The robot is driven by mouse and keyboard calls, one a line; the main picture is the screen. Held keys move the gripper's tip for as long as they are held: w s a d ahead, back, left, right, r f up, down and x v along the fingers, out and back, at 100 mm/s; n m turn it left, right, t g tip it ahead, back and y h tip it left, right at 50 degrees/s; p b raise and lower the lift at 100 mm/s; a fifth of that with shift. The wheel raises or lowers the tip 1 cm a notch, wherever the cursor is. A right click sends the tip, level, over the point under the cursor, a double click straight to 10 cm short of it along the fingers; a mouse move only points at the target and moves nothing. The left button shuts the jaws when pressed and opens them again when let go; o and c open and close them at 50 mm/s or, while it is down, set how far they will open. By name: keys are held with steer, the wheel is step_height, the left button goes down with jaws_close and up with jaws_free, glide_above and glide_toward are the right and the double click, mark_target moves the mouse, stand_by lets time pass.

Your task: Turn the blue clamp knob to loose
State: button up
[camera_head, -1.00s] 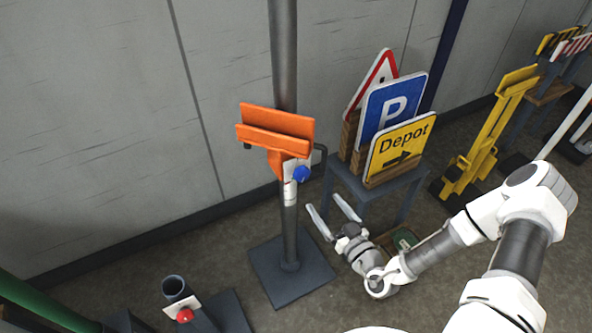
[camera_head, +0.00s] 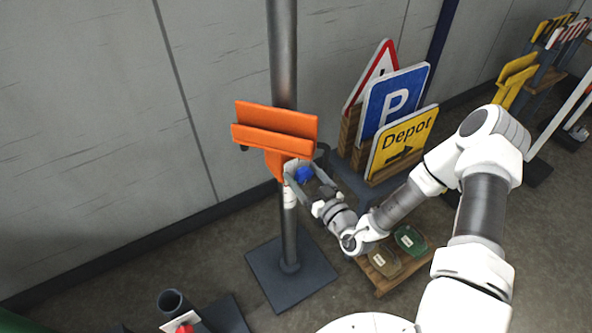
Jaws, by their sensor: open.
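The blue clamp knob (camera_head: 304,174) is on the right side of the orange clamp bracket (camera_head: 275,133), which is fixed to a grey post (camera_head: 289,222) on a square dark base. My gripper (camera_head: 303,172) is open, with its two fingers reaching up-left to the knob. One finger shows on the left and below the knob, the other on the right and above. The knob appears between the fingers; I cannot tell whether they touch it. A small white label lies just behind the left finger.
A grey stand right of the post holds a warning sign (camera_head: 372,74), a blue P sign (camera_head: 393,100) and a yellow Depot sign (camera_head: 403,140). A low wooden pallet (camera_head: 383,284) lies below my arm. A tube with a red knob (camera_head: 185,328) stands front left.

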steer(key=shift+w+a, duration=0.3)
steer(key=shift+w, duration=0.15)
steer(key=shift+c, duration=0.3)
steer(key=c, duration=1.3)
